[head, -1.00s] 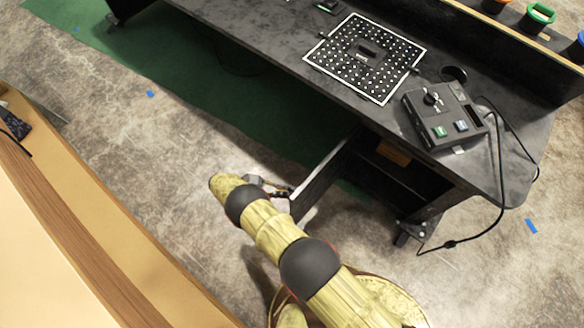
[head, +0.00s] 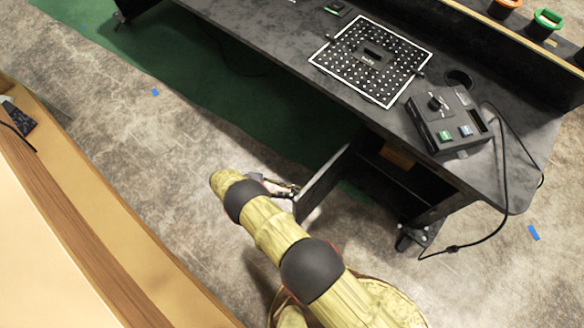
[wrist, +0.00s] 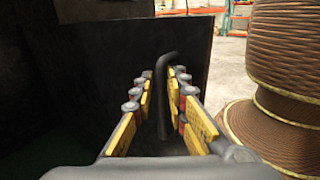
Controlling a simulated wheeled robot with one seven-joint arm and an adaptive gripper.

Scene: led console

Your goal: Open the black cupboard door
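The black cupboard door (head: 326,186) stands swung out from the cupboard (head: 405,180) under the right part of the dark table. In the wrist view the door (wrist: 110,65) is a dark panel just beyond my fingers. A black bent bar handle (wrist: 162,95) is on it. My gripper (wrist: 161,78) has its yellow-padded fingers on either side of the handle, with a narrow gap showing, so it looks open around it. Contact with the handle is unclear. In the head view my gripper (head: 284,188) is at the door's outer edge, partly hidden by my arm.
An orange-brown block (head: 397,156) shows inside the cupboard opening. The table (head: 270,40) carries a perforated board (head: 335,62) and a console (head: 450,122) whose cable hangs to the floor. A wooden bench (head: 60,200) is at left. Floor between is clear.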

